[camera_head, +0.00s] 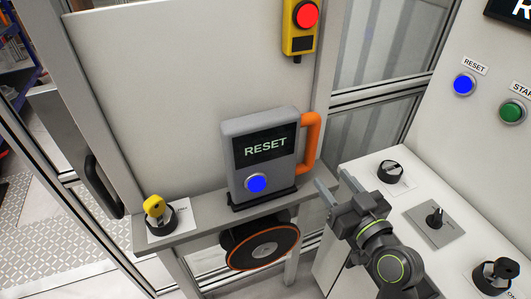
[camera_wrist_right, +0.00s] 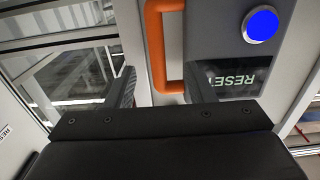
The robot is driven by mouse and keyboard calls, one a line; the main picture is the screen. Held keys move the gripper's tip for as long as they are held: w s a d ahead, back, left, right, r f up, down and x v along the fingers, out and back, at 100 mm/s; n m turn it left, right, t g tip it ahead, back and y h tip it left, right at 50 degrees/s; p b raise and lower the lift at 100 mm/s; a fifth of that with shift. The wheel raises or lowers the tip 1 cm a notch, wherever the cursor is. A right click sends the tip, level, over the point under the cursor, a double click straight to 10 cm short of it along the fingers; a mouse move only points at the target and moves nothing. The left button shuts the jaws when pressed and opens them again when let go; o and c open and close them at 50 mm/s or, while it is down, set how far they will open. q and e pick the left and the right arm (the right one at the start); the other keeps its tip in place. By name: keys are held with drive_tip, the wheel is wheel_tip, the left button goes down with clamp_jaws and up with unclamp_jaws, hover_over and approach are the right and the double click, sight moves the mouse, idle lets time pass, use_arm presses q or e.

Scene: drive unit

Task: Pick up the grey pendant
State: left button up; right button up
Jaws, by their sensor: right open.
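The grey pendant (camera_head: 283,180) stands upright on a ledge, with a dark RESET screen, a blue button and an orange handle (camera_head: 313,140) on its right side. My right gripper (camera_head: 338,187) is open and empty, to the lower right of the handle. In the right wrist view the pendant (camera_wrist_right: 218,28) fills the right part, upside down. The orange handle (camera_wrist_right: 154,55) shows between the two open fingers (camera_wrist_right: 162,88) there, and the right finger overlaps the screen. I cannot tell how far the fingertips are from the handle. My left gripper is not in view.
A yellow key switch (camera_head: 155,207) stands on the ledge at left. A round black disc with an orange rim (camera_head: 262,248) hangs below. A white panel with black knobs (camera_head: 391,171) lies under and beside my right arm. A yellow box with a red button (camera_head: 300,28) hangs above.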

sight(314, 152)
drive_tip(key=p+x, duration=0.1)
drive_tip(key=x, duration=0.4)
drive_tip(key=shift+w, duration=0.15)
drive_tip(key=shift+w+a+p, duration=0.3)
drive_tip(key=shift+w+p, duration=0.1)
drive_tip(key=shift+w, duration=0.25)
drive_tip(key=x, duration=0.1)
drive_tip(key=p+x, duration=0.2)
drive_tip(key=x, duration=0.1)
drive_tip(key=shift+w+d, duration=0.25)
drive_tip(key=shift+w+a+f, duration=0.15)
drive_tip(key=shift+w+a, duration=0.1)
drive_tip(key=shift+w, duration=0.2)
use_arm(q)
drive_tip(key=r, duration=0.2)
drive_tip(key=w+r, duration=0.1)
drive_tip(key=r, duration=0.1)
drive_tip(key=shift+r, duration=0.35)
use_arm(e)
drive_tip(key=shift+c, duration=0.3)
drive_tip(key=c, duration=1)
clamp_jaws()
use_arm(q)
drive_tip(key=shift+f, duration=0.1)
